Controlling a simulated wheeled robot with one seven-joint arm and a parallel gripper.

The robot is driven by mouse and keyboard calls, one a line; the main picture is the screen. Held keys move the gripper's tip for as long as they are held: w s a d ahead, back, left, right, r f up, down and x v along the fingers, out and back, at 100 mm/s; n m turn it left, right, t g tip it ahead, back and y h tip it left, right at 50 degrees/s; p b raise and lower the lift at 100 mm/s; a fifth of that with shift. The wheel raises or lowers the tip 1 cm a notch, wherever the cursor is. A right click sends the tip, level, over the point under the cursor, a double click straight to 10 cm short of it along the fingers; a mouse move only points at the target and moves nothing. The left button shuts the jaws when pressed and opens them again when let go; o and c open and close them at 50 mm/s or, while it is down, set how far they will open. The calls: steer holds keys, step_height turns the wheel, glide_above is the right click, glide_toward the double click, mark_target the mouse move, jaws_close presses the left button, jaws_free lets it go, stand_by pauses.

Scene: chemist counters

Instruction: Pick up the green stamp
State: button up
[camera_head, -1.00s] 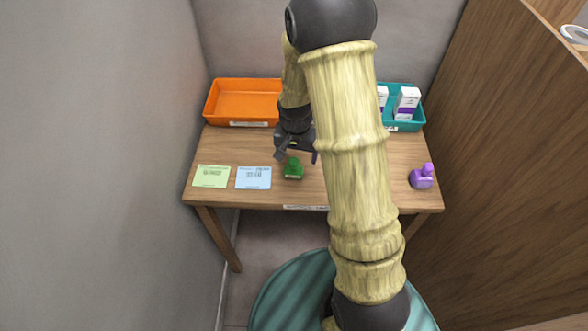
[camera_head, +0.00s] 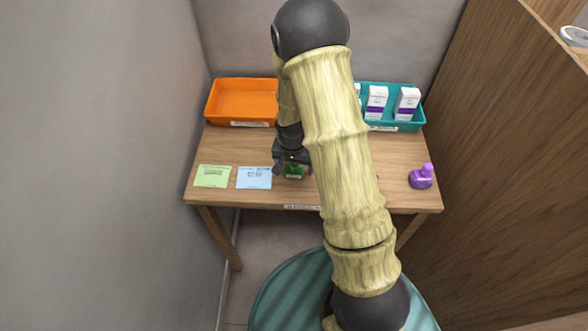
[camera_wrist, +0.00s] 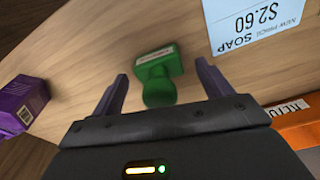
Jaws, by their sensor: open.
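The green stamp (camera_head: 294,171) stands on the wooden table between the blue card and the middle of the table. In the wrist view the green stamp (camera_wrist: 158,76) shows with its round knob toward my gripper and its base with a white label farther off. My gripper (camera_head: 293,167) is over the stamp in the head view and hides part of it. In the wrist view my gripper (camera_wrist: 162,84) is open, with one dark finger on each side of the stamp. A gap shows between the stamp and each finger.
A purple stamp (camera_head: 421,177) stands at the table's right. A green card (camera_head: 212,176) and a blue card (camera_head: 254,178) lie at the left. An orange tray (camera_head: 226,122) and a teal tray (camera_head: 417,125) with white-purple boxes (camera_head: 376,102) stand at the back.

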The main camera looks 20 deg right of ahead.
steer(key=c, duration=1.1)
step_height(320, 180, up, 10)
steer(key=shift+r+b, duration=0.1)
steer(key=shift+b, duration=0.25)
